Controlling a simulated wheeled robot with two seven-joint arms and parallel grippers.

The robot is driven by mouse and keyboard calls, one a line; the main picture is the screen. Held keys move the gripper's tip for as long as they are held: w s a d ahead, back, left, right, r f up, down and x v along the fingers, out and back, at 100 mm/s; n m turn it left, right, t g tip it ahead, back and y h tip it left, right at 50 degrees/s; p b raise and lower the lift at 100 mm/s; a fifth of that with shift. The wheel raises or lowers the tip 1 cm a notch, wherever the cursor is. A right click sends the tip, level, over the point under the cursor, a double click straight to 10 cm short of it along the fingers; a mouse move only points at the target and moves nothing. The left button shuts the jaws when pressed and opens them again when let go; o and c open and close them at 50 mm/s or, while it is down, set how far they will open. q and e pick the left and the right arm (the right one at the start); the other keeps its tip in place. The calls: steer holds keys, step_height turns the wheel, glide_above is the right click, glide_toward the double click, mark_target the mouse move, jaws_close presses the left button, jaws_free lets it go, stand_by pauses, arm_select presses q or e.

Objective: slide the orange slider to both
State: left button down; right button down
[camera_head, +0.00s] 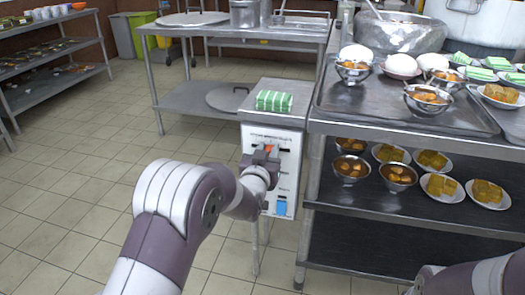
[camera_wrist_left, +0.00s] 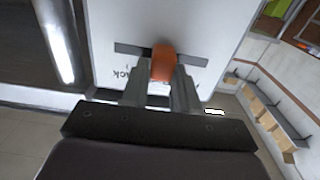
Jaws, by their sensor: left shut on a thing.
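The orange slider (camera_head: 268,149) sits in the upper part of a white control panel (camera_head: 290,165) on the front of a small steel stand. In the left wrist view the slider (camera_wrist_left: 163,62) stands near the middle of a dark straight slot (camera_wrist_left: 190,58). Printed lettering beside the slot is only partly readable. My left gripper (camera_wrist_left: 162,88) has its two fingers closed on either side of the slider. In the head view my left gripper (camera_head: 262,160) is at the panel, mostly hidden by its own wrist. My right gripper does not show, only part of that arm at the bottom right.
A blue part (camera_head: 281,208) is low on the panel. Green-and-white striped packets (camera_head: 273,101) lie on top of the stand. Right of it is a steel counter (camera_head: 340,118) with bowls and plates, its lower shelf also loaded. Open tiled floor (camera_head: 70,170) lies to the left.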

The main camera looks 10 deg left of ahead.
arm_select(q)
steer(key=c, duration=0.9)
jaws_free()
steer(key=s+p, duration=0.1)
steer(key=s, duration=0.3)
steer(key=s+p, duration=0.1)
steer(key=s, duration=0.3)
steer(key=s+p, duration=0.1)
steer(key=s, duration=0.3)
steer(key=shift+s+a+p, duration=0.25)
steer(key=shift+s+p, duration=0.1)
